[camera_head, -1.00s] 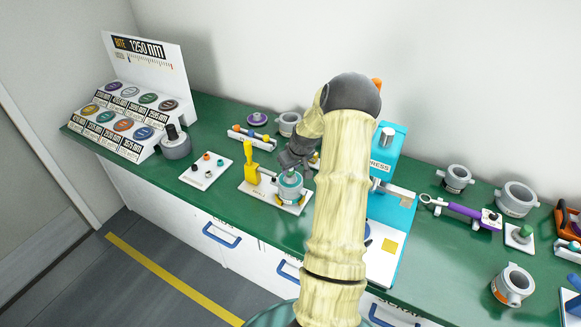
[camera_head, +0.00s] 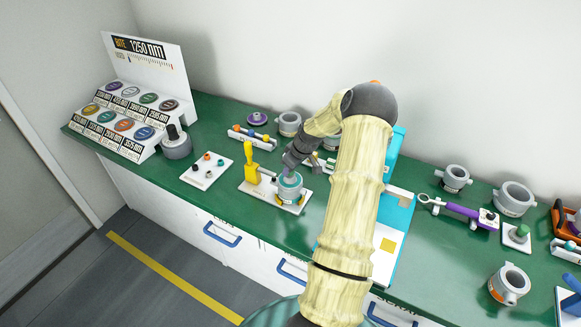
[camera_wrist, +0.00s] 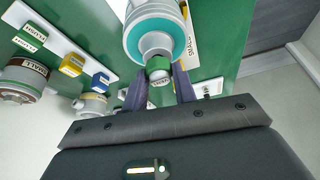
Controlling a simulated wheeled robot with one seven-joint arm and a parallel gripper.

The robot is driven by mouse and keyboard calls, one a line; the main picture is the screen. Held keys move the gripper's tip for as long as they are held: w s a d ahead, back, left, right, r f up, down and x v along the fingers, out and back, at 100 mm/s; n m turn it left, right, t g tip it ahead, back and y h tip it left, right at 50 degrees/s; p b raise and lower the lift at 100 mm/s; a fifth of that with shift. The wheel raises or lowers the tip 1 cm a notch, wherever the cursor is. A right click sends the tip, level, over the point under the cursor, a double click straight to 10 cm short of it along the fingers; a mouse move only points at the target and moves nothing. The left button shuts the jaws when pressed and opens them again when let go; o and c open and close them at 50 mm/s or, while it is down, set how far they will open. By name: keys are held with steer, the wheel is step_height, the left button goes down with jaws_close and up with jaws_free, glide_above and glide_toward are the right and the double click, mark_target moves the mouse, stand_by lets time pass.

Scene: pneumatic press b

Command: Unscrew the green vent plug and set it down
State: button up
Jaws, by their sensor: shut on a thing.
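The green vent plug (camera_wrist: 159,64) shows in the wrist view as a green band with a pale end, at the tip of a grey cylinder with a teal ring (camera_wrist: 156,30). My gripper (camera_wrist: 160,84) is shut on it, with one purple-grey finger on each side. In the head view my gripper (camera_head: 288,170) comes down on top of the teal-ringed cylinder (camera_head: 290,188), which stands on a white board (camera_head: 258,197). The plug is hidden there by the gripper. I cannot tell how far the plug is seated.
A yellow-handled clamp (camera_head: 250,162) stands on the same board, close left of the cylinder. A small white tray of plugs (camera_head: 206,171) lies further left. The blue press (camera_head: 391,225) stands to the right, partly behind my arm. Green bench shows between the boards.

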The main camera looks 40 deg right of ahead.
steer(key=shift+r+n+p, duration=0.1)
steer(key=shift+n+p, duration=0.3)
steer(key=shift+n, duration=0.2)
steer(key=shift+n+y, duration=0.3)
steer(key=shift+n+y+p, duration=0.3)
steer(key=shift+n, duration=0.5)
steer(key=shift+n+g+y, duration=0.3)
steer(key=shift+n+g, duration=0.1)
steer(key=shift+n, duration=0.5)
steer(key=o, duration=0.5)
steer(key=shift+o, duration=0.2)
